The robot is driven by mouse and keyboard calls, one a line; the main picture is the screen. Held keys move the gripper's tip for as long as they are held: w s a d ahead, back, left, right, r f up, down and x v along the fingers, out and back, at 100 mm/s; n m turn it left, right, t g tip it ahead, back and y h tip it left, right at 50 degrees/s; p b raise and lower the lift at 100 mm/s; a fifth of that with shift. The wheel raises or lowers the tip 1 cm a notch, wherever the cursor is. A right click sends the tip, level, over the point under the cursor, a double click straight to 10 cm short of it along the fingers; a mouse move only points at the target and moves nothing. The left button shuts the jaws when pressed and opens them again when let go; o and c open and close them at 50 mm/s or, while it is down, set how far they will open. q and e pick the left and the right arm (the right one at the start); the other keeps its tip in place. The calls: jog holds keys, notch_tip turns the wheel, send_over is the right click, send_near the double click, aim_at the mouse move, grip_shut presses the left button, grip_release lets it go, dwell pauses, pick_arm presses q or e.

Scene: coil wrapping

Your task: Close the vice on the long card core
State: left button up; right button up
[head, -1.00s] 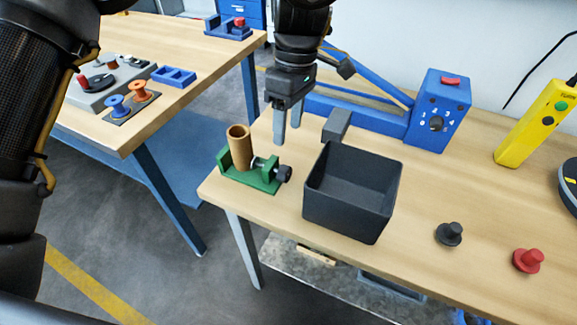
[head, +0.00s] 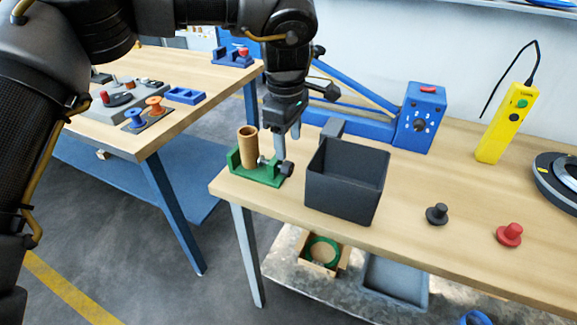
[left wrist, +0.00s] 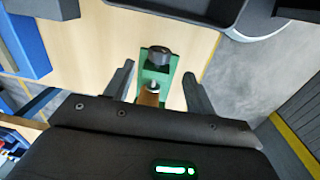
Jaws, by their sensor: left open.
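The green vice (head: 262,176) stands at the left front corner of the workbench. The long card core (head: 247,148), a brown tube, stands upright between its jaws. The vice's screw with its dark knob (head: 285,168) points right. My left gripper (head: 287,147) is open and empty, pointing down just behind and above the knob. In the left wrist view the dark knob (left wrist: 160,56) and green vice (left wrist: 155,80) lie beyond and between my spread fingers (left wrist: 158,88). The core (left wrist: 149,97) is partly hidden there by my gripper body. My right gripper is not in view.
A dark open bin (head: 345,185) stands close right of the vice. A blue machine (head: 419,120) with a long frame lies behind. A black knob (head: 437,214) and a red knob (head: 509,235) sit farther right. The bench edge is close in front of the vice.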

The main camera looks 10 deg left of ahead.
aim_at(288, 163)
pick_arm(q)
jog(key=f, duration=0.6)
jog(key=shift+w+a+f, duration=0.15)
jog(key=shift+w+f, duration=0.05)
jog(key=shift+w, duration=0.05)
jog(key=shift+f, duration=0.85)
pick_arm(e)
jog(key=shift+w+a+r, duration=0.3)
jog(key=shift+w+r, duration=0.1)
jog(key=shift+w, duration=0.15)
